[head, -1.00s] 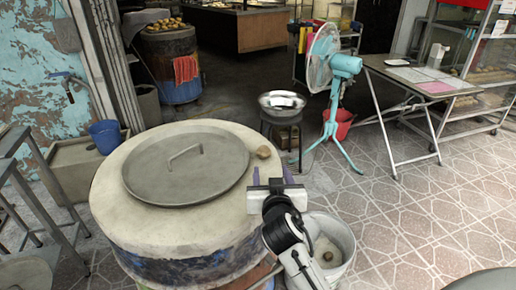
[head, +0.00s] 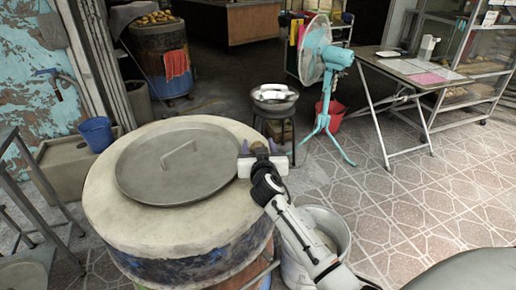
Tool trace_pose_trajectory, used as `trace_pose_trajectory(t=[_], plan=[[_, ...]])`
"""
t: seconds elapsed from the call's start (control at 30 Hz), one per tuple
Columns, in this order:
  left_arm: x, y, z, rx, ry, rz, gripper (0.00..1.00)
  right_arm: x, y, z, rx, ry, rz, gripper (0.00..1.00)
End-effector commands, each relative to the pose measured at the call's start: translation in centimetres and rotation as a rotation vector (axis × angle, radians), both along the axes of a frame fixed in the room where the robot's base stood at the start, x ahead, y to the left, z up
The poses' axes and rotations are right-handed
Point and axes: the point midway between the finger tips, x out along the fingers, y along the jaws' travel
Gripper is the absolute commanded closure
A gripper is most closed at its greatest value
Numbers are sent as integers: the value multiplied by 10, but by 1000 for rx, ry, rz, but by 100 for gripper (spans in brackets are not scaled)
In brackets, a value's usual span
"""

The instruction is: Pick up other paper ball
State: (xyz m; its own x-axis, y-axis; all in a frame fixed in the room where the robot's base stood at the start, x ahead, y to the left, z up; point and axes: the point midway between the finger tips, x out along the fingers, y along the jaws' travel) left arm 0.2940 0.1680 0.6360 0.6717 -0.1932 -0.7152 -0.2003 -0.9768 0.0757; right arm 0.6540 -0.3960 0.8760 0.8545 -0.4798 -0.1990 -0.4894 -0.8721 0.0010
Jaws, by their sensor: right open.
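A small brown paper ball (head: 259,148) sits on the right part of the barrel oven's (head: 110,215) pale top, beside the round metal lid (head: 150,180). My right gripper (head: 259,150) reaches in from the lower right. It is open, with one finger on each side of the ball. The gripper body hides the ball's near side, and I cannot tell whether the fingers touch it. My left gripper is not in view.
A white bucket (head: 341,228) stands on the floor right of the oven, partly hidden by my right arm. A metal bowl (head: 275,103) on a stool and a teal fan (head: 318,60) stand behind. Tiled floor to the right is clear.

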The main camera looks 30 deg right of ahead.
Motion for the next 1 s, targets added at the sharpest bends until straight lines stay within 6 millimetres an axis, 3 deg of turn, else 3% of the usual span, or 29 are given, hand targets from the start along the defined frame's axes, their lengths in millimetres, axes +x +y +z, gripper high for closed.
trace_pose_trajectory(t=[0.23,0.4,0.5,1.0], plan=[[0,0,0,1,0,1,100,1,0,0,1,-1,1,50],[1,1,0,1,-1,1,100,1,0,0,1,-1,1,79],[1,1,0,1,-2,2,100,1,0,0,1,-1,1,91],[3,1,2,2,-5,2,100,1,0,2,1,-1,1,94]])
